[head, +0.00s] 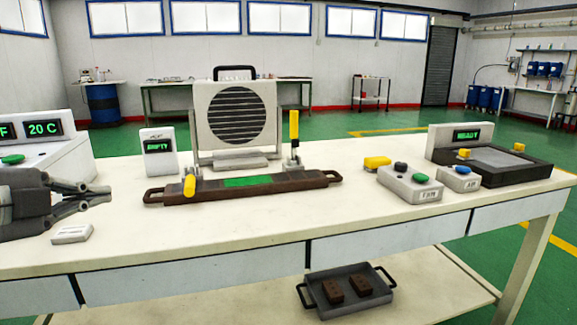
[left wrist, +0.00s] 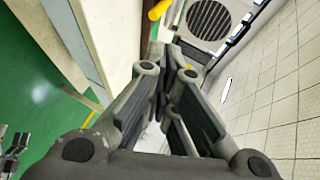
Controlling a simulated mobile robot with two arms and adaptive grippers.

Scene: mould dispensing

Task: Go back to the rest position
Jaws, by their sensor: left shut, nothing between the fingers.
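My left gripper (head: 90,200) comes in from the left edge in the head view, low over the left end of the white table (head: 250,233). In the left wrist view its fingers (left wrist: 165,85) are closed together with nothing between them. It is in front of the white box with the "20 C" display (head: 42,128) and hides part of it. A small white labelled block (head: 72,234) lies on the table just below the fingers, apart from them. My right gripper does not show in either view.
A dark mould (head: 245,188) with handles lies mid-table before a grilled machine (head: 235,115); a display beside it reads EMPTY (head: 159,145). Button boxes (head: 410,182) and a READY station (head: 495,160) stand at right. A tray (head: 345,290) with two brown blocks is on the lower shelf.

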